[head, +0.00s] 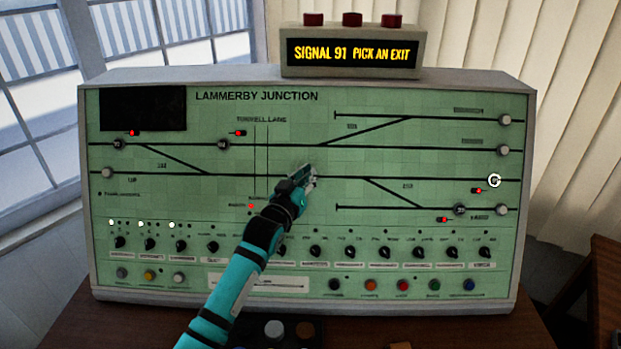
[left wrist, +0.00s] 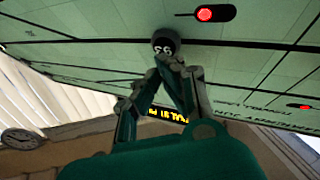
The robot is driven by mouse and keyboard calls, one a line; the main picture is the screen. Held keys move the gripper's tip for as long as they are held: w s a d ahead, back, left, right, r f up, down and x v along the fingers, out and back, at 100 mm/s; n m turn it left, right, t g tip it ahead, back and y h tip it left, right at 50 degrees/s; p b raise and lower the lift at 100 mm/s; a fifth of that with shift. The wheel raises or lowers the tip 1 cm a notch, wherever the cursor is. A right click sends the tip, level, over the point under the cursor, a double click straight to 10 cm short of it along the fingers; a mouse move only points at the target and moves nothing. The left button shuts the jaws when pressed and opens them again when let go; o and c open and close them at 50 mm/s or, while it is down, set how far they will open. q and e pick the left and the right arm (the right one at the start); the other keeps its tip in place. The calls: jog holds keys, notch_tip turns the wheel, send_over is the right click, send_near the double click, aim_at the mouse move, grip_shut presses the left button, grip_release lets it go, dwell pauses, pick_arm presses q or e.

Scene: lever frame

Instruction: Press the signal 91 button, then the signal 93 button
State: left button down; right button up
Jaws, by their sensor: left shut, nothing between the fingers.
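The display (head: 351,53) on top of the panel reads "SIGNAL 91 PICK AN EXIT" in yellow. My left gripper (head: 308,174) is shut and empty in front of the middle of the green panel (head: 380,155). In the left wrist view its closed fingertips (left wrist: 174,62) are at or just short of a dark round button (left wrist: 165,41) with an upside-down white number; I cannot tell whether they touch. My gripper and arm hide that button in the head view. Other dark numbered buttons (head: 222,144) (head: 118,144) (head: 460,209) are too small to read. My right gripper is out of view.
Pale round buttons (head: 505,120) sit at the track ends; one at right (head: 494,180) has a bright white ring. Red lamps (head: 238,133) glow on the panel. Rows of black knobs (head: 316,251) and coloured buttons (head: 403,285) line the lower panel.

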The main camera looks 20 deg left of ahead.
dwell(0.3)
pick_arm(q)
jog(key=shift+w+a+f+b, duration=0.1)
jog(key=shift+w+f+b, duration=0.15)
jog(key=shift+w+b, duration=0.15)
dwell(0.4)
dwell(0.3)
jog(key=shift+s+d+r+p, duration=0.25)
jog(key=shift+s+r+p, duration=0.2)
jog(key=shift+s+p, duration=0.5)
jog(key=shift+w, duration=0.15)
